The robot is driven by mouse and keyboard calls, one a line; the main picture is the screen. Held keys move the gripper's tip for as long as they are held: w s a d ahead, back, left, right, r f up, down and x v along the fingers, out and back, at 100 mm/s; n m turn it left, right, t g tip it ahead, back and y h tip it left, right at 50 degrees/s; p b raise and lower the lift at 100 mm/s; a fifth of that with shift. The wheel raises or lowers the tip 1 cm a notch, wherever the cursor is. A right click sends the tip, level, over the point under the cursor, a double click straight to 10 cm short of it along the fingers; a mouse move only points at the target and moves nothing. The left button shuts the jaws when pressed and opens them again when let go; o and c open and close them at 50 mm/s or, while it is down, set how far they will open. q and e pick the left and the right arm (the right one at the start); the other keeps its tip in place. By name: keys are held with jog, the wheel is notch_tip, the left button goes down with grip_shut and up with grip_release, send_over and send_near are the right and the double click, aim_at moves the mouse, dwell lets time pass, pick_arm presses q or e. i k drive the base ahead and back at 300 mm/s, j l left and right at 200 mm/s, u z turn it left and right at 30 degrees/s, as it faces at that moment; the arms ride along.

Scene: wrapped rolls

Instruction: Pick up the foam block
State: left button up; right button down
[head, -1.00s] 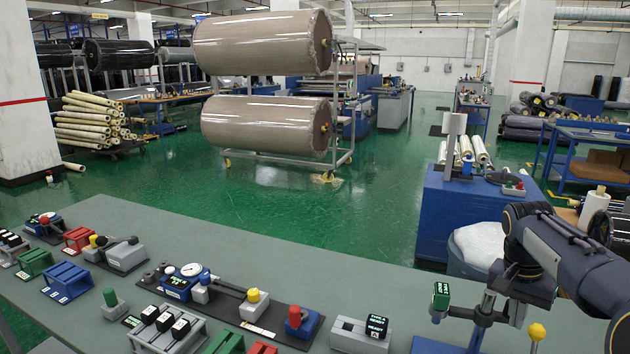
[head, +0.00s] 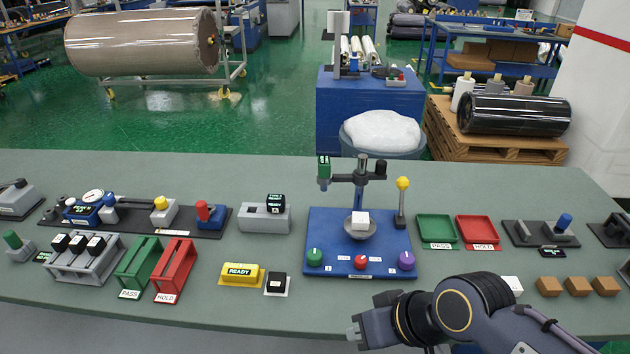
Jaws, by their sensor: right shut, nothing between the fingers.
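A small white block (head: 360,218) rests in a grey dish (head: 361,231) on the blue test stand (head: 322,243) near the middle of the table. Another white block (head: 513,285) sits at the right, beside a row of brown blocks (head: 577,286), partly hidden by my right arm. I cannot tell for certain which block is the foam one. My right gripper (head: 356,333) is shut and empty near the table's front edge, below the stand and pointing left. It is apart from both white blocks. My left gripper is not in view.
A green tray (head: 437,230) marked PASS and a red tray (head: 478,230) marked HOLD lie right of the stand. A yellow READY box (head: 241,274), a red rack (head: 175,270) and a green rack (head: 139,264) stand to the left. The table's back strip is clear.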

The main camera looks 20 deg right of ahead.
aim_at(360, 220)
jog(key=z, duration=1.75)
